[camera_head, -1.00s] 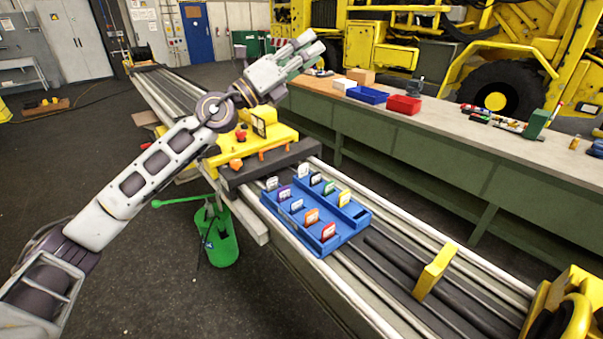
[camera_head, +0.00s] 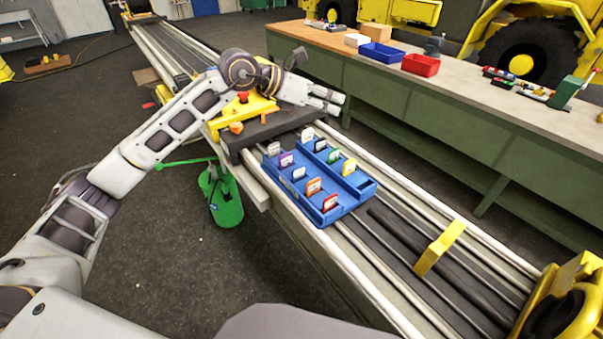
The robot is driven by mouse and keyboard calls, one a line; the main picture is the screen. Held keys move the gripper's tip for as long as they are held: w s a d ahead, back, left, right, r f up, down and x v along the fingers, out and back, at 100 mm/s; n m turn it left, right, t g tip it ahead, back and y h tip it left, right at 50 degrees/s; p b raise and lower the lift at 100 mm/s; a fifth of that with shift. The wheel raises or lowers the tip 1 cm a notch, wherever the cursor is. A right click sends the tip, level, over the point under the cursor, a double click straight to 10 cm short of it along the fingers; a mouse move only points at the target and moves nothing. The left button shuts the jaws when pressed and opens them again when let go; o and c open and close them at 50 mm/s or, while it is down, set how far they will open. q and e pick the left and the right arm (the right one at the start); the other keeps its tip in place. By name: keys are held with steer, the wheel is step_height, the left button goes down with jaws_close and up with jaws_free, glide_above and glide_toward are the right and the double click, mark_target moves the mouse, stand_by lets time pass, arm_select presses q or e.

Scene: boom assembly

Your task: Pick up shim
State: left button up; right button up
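Several shims stand upright as coloured tags in slots of a blue tray (camera_head: 362,190) on the boom rails. They include a red shim (camera_head: 330,204), an orange shim (camera_head: 313,187), a purple shim (camera_head: 286,159), a yellow shim (camera_head: 349,167), a green shim (camera_head: 334,156) and a white shim (camera_head: 307,135). My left gripper (camera_head: 338,102) is above and behind the tray's far end, apart from the shims. Its two fingers point right with a gap between them, and it looks empty. My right gripper is not in view.
A yellow fixture (camera_head: 235,122) with a dark block lies behind the tray, under my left arm. A green workbench (camera_head: 440,130) with a blue bin (camera_head: 382,53) and red bin (camera_head: 420,65) runs along the right.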

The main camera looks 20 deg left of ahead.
arm_select(q)
steer(key=s+a+f+g+y, duration=0.3)
steer(key=a+f+y, duration=0.4)
steer(key=a+f, duration=0.3)
steer(key=shift+s+a+f+n+g+y, duration=0.2)
steer(key=shift+s+a+n+g+y, duration=0.15)
steer(key=shift+s, duration=0.25)
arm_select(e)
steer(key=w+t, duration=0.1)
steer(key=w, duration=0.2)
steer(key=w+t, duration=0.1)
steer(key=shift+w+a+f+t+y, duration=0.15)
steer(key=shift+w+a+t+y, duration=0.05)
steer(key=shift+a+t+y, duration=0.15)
arm_select(q)
steer(key=x, duration=0.7)
steer(key=shift+f+p, duration=0.15)
steer(key=shift+p, duration=0.2)
steer(key=shift+w+d+f, duration=0.2)
steer(key=shift+w+f, duration=0.1)
steer(key=shift+f, duration=0.3)
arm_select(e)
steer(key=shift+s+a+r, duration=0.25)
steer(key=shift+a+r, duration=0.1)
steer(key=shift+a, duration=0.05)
